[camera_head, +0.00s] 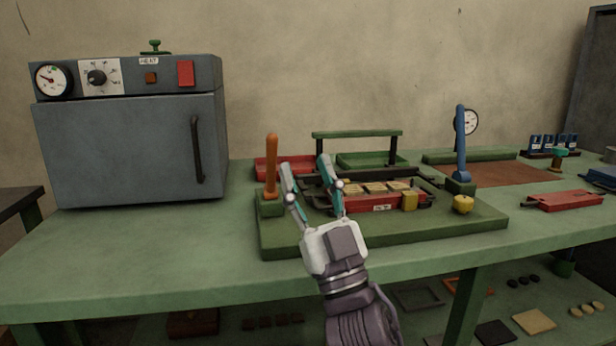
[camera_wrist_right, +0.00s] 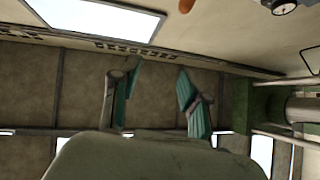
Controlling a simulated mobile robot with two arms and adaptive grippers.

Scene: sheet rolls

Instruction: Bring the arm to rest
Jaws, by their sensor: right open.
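My right gripper (camera_head: 308,180) is open and empty, its two teal-lined fingers pointing up in front of the green base board on the bench. In the head view the fingers overlap the left part of the board, between the upright orange handle (camera_head: 271,165) and the red tray (camera_head: 370,203) of small tan pieces. I cannot tell its exact height above the board. In the right wrist view the open fingers (camera_wrist_right: 157,88) show nothing between them, with wall and ceiling behind. My left gripper is not in view.
A grey oven (camera_head: 130,140) stands at the left of the green bench (camera_head: 130,265). A blue lever (camera_head: 461,145) and a yellow knob (camera_head: 462,204) are on the board's right. A red block (camera_head: 563,200) lies farther right. The bench front left is clear.

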